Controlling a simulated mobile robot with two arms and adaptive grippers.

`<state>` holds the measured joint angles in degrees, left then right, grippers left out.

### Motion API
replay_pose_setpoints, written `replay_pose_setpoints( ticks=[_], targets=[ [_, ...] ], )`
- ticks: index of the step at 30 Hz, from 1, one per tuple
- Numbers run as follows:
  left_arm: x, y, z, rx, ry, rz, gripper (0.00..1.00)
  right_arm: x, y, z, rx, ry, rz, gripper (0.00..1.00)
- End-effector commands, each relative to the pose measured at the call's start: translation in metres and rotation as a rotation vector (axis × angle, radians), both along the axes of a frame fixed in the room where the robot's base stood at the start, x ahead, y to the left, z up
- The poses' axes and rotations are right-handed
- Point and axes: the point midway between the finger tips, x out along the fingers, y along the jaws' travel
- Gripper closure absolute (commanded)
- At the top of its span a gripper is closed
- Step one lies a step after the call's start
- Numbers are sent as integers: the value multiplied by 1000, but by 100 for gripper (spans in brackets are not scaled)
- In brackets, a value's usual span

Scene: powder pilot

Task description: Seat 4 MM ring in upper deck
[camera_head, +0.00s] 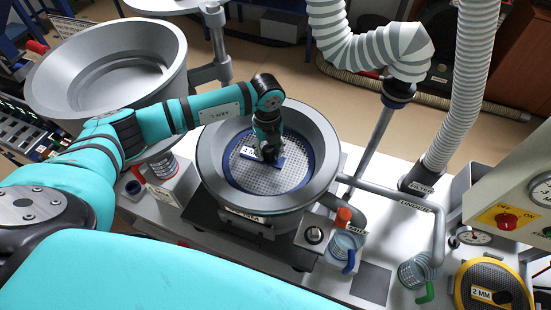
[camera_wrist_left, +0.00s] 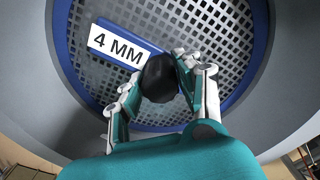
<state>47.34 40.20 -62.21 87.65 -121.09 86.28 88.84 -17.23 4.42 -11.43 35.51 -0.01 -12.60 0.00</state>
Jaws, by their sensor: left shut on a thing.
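The 4 MM ring (camera_head: 255,180) is a blue-rimmed sieve disc with a grey perforated mesh and a blue crossbar. It is inside the round grey bowl of the deck (camera_head: 325,160), roughly level. Whether its rim rests on a seat cannot be told. My left gripper (camera_head: 269,154) reaches down into the bowl over the ring's middle. In the left wrist view, the gripper (camera_wrist_left: 160,85) is shut on the black knob (camera_wrist_left: 159,78) of the ring's crossbar. The white 4 MM label (camera_wrist_left: 115,45) lies beside the knob. My right gripper is in neither view.
A large grey funnel bowl (camera_head: 108,70) stands at the left, by my left arm. A yellow 2 MM ring (camera_head: 493,288) is at the lower right. A bent pipe (camera_head: 400,195), small jars (camera_head: 343,245) and ribbed hoses (camera_head: 468,90) stand right of the deck.

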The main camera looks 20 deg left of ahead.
Motion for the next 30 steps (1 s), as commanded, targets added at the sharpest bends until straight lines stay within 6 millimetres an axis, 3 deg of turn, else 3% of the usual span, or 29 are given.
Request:
replay_pose_setpoints(
  ticks=[11,30],
  targets=[
    [1,0,5,-2,-2,0,100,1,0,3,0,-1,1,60],
    [1,0,37,-1,-2,0,100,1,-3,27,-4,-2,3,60]
  ],
)
